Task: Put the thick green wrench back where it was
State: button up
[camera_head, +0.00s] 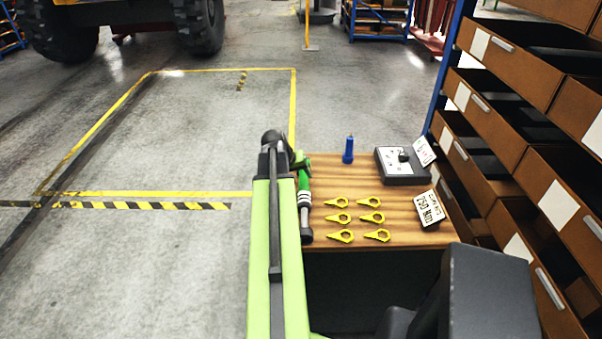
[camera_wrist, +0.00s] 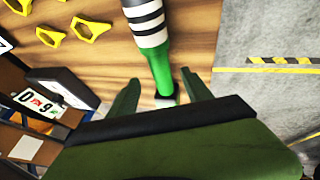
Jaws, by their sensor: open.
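The thick green wrench (camera_head: 304,182) is at the left edge of the wooden table, partly hidden by my arm in the head view. It has a green handle, black and white bands and a dark end toward the table's near edge. In the wrist view the wrench (camera_wrist: 158,60) runs down between the two fingers of my gripper (camera_wrist: 160,75). The fingers stand apart, one on each side of the green handle, with gaps visible. In the head view my gripper is mostly hidden behind my arm.
The wooden table (camera_head: 395,235) also holds several yellow pointed rings (camera_head: 340,217), an upright blue tool (camera_head: 348,150), a grey box with a dial (camera_head: 400,166) and a lettered card (camera_head: 430,208). Brown drawers (camera_head: 490,105) rise at the right. The floor left of the table is clear.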

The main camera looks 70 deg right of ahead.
jog(key=p+v, duration=0.9)
jog(key=v, duration=0.3)
jog(key=w+a+f+n+t+b, duration=0.1)
jog(key=w+a+f+n+b, duration=0.1)
jog(key=w+a, duration=0.75)
jog(key=w+a+f+n+t+b, duration=0.1)
jog(key=w+a+n+t+b, duration=0.15)
jog(key=w+a, duration=0.65)
jog(key=w+a+f+n+y+b, duration=0.1)
jog(key=w+a+f+n, duration=0.1)
jog(key=w+a, duration=0.55)
jog(key=w+a+f+n+y, duration=0.1)
jog(key=w+a+f+n, duration=0.1)
jog(key=w+a, duration=0.55)
jog(key=s+a+f+n+g+y+b, duration=0.1)
jog(key=s+a+n, duration=0.1)
jog(key=a, duration=1.1)
jog(key=s+a+f+n+g+y, duration=0.1)
jog(key=s+a+f+n+y, duration=0.1)
jog(key=a, duration=1.1)
jog(key=shift+s+y+b, duration=0.3)
jog(key=shift+s+b, duration=0.1)
jog(key=shift+s, duration=0.3)
